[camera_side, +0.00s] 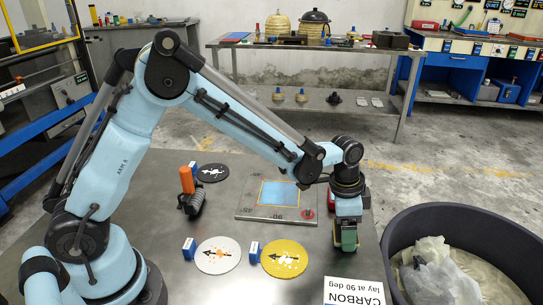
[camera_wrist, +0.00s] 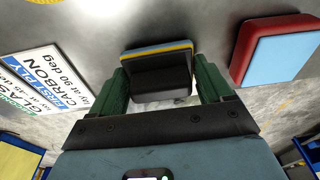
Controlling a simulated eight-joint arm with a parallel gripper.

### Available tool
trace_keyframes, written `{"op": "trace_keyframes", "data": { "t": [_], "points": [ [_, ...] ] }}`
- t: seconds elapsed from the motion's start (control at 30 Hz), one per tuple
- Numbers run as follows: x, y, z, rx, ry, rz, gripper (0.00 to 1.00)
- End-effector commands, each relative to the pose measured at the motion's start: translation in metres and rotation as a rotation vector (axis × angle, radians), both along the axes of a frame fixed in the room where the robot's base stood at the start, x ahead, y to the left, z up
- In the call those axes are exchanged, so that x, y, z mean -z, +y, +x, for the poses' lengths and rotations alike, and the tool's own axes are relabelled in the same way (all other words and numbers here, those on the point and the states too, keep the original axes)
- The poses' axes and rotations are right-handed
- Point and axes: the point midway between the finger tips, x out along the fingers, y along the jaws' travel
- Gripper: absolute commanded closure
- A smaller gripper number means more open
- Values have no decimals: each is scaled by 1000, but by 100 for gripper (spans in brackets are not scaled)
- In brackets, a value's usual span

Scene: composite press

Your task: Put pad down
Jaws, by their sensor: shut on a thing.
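My gripper (camera_side: 346,240) points down over the right side of the grey table, to the right of the press plate (camera_side: 245,212). Its green fingers (camera_wrist: 158,85) are shut on a dark block-like pad (camera_wrist: 160,75) with thin yellow and blue layers along its far edge. In the side view the pad is mostly hidden by the fingers. I cannot tell whether it touches the table. The plate bears a blue square (camera_side: 279,192) with a yellow outline, and a red round spot (camera_side: 308,213) at its right.
A red and light-blue block (camera_wrist: 280,48) stands close at right in the wrist view. A CARBON sign (camera_side: 353,292) lies at the front. A white disc (camera_side: 212,266), a yellow disc (camera_side: 285,272), a black disc (camera_side: 213,178) and an orange-handled tool (camera_side: 187,181) lie leftward. A dark bin (camera_side: 470,225) stands right.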

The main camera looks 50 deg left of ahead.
Motion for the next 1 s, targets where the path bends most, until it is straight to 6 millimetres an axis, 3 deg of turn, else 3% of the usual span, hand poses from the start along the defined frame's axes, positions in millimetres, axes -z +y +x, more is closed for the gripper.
{"op": "trace_keyframes", "data": {
  "t": [0.87, 0.9, 1.0],
  "points": [
    [18, 0, 0, -1, -4, 1, 55],
    [18, -1, 1, 0, -4, 1, 15],
    [18, -1, 1, 0, -6, 2, 0]
  ]
}}
